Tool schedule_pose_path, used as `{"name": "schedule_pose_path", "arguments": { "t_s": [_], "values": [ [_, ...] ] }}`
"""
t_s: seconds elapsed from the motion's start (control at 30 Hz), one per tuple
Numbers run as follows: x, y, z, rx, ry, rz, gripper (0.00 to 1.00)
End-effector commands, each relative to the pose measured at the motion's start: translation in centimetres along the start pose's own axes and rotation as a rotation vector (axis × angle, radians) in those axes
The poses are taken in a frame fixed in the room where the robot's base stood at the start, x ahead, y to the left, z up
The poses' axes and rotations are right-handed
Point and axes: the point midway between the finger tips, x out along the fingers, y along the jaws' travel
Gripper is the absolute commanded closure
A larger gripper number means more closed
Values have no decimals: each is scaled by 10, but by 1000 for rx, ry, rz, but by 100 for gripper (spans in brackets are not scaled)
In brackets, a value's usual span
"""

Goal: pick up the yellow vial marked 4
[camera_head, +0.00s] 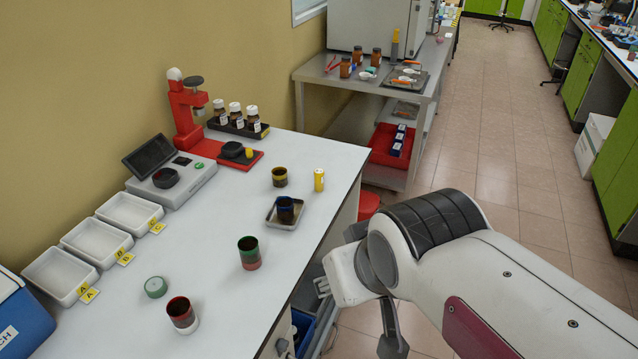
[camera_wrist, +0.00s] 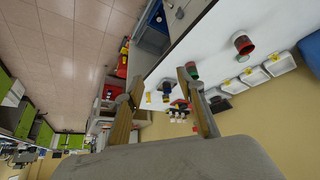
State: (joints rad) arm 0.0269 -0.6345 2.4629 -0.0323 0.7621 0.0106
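A small bright yellow vial (camera_head: 319,180) with a pale label stands upright near the right edge of the white bench; its mark is too small to read. A dark jar with a yellow band (camera_head: 280,176) stands to its left, also with no legible number. In the wrist view, a small yellow object (camera_wrist: 148,97) that looks like the vial shows beyond the fingers. My gripper (camera_wrist: 160,82) has its two fingers spread wide with nothing between them. It is off the bench's right edge, nearer the camera than the vial and well apart from it.
A blue-banded jar stands in a small tray (camera_head: 272,222) in front of the vial. A green-and-red jar (camera_head: 249,253) and a red-topped jar (camera_head: 182,315) stand nearer. A red instrument (camera_head: 190,110) and brown bottles (camera_head: 236,113) are behind. White trays (camera_head: 130,212) line the left.

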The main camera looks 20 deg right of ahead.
Motion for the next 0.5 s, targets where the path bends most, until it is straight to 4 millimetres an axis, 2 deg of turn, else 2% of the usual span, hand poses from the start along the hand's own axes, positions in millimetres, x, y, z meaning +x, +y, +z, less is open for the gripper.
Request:
{"name": "schedule_pose_path", "arguments": {
  "t_s": [0.2, 0.5],
  "values": [
    [25, 14, -45, 7, 57, 34, 62],
    [63, 34, -103, 10, 141, 70, 62]
  ]
}}
